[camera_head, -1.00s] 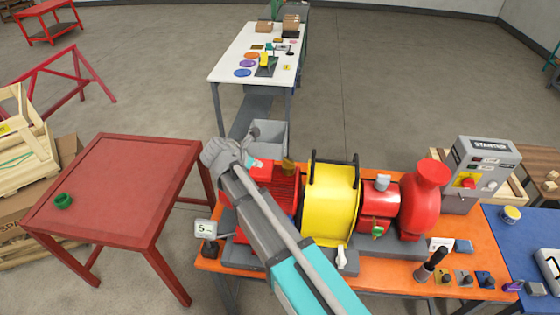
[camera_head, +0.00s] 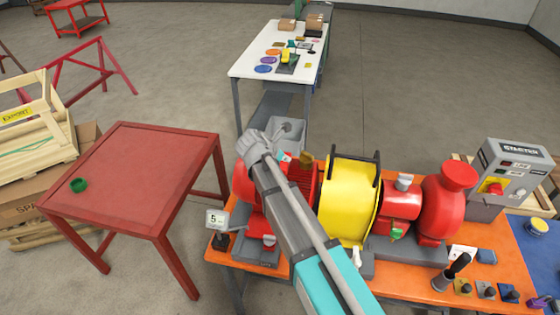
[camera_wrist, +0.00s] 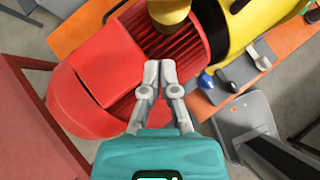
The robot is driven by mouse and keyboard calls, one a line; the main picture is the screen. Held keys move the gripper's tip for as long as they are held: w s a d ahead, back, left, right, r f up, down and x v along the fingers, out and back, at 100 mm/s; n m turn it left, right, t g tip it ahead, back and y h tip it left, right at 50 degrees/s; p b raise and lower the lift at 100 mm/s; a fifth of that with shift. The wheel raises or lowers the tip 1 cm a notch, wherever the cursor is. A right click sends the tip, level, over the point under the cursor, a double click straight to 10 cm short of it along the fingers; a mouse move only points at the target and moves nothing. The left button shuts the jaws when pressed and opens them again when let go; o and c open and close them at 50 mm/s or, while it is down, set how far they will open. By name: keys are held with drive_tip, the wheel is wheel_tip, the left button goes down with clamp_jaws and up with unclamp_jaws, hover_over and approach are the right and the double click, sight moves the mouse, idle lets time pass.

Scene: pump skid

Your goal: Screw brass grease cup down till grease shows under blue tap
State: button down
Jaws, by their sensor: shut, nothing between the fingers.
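The brass grease cup (camera_head: 306,160) stands on top of the red motor (camera_head: 243,186), beside the yellow guard. In the wrist view the cup (camera_wrist: 169,12) shows at the top edge, partly cut off. My gripper (camera_wrist: 160,68) is shut and empty over the motor's ribbed side, with its fingertips below the cup in the picture and apart from it. In the head view my wrist hides most of my gripper (camera_head: 284,157). A blue tap (camera_wrist: 205,82) shows low beside the motor in the wrist view. I cannot make out any grease under it.
The yellow guard (camera_head: 349,200) and red pump (camera_head: 447,205) stand right of the motor on the orange bench (camera_head: 405,283). A tap with a pale handle (camera_wrist: 262,62) is near the blue one.

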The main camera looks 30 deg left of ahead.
sight(303, 155)
drive_tip(key=b+x, duration=0.2)
drive_tip(key=x, duration=0.1)
drive_tip(key=shift+f, duration=0.15)
drive_tip(key=w, duration=0.1)
drive_tip(key=w+d, duration=0.1)
drive_tip(key=shift+w, duration=0.35)
drive_tip(key=shift+w+d, duration=0.25)
drive_tip(key=shift+w, duration=0.3)
drive_tip(key=shift+w+d, duration=0.1)
drive_tip(key=shift+w, duration=0.05)
